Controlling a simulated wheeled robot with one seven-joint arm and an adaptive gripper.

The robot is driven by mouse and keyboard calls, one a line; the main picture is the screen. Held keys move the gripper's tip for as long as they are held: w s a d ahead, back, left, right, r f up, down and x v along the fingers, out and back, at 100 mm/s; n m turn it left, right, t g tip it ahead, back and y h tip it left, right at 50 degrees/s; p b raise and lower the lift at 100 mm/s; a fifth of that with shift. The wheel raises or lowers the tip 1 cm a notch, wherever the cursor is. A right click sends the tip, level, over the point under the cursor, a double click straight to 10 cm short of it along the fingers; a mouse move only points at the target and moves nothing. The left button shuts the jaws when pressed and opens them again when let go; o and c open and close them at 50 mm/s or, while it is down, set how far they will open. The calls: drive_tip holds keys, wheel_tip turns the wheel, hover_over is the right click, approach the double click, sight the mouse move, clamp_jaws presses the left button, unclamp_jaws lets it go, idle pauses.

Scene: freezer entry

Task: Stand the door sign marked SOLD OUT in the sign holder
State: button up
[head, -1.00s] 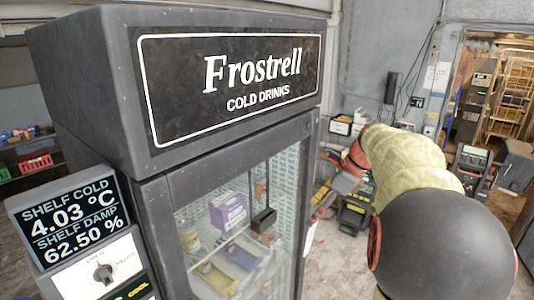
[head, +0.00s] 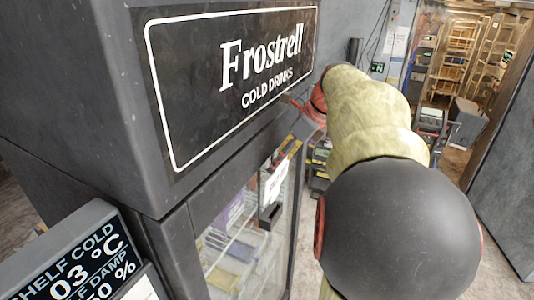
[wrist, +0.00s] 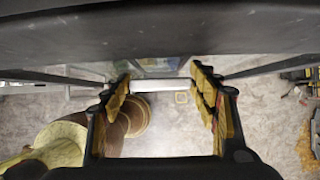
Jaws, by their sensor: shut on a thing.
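A white door sign (head: 275,184) shows in the head view at the cooler's glass door, tilted in the picture, its lettering too small to read. The black sign holder (head: 270,216) is on the door just below it. The sign's lower edge meets the holder's top in the picture; I cannot tell whether it is inside. In the wrist view, my gripper (wrist: 161,87) is shut on the sign, which shows as a thin pale strip (wrist: 160,85) between the yellow-and-black fingers. In the head view, my gripper is partly hidden at the cooler's front edge.
The dark Frostrell cooler (head: 110,110) fills the left, with drinks and shelves behind glass. A display box (head: 75,255) stands at its lower left. Concrete floor lies below. A doorway with racks (head: 480,60) is at the back right.

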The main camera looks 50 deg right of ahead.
drive_tip(key=shift+r+p, duration=0.1)
drive_tip(key=shift+p, duration=0.2)
drive_tip(key=b, duration=0.3)
hover_over(276, 189)
drive_tip(key=s, duration=0.1)
drive_tip(key=shift+d+f, duration=0.2)
drive_tip(key=shift+f, duration=0.95)
drive_tip(key=shift+d+f, duration=0.15)
drive_tip(key=shift+f, duration=1.15)
drive_tip(key=shift+p, duration=1)
drive_tip(key=shift+f+b, duration=1.25)
drive_tip(key=shift+f, duration=1.2)
drive_tip(key=o, duration=1.6)
drive_tip(key=shift+o, duration=0.2)
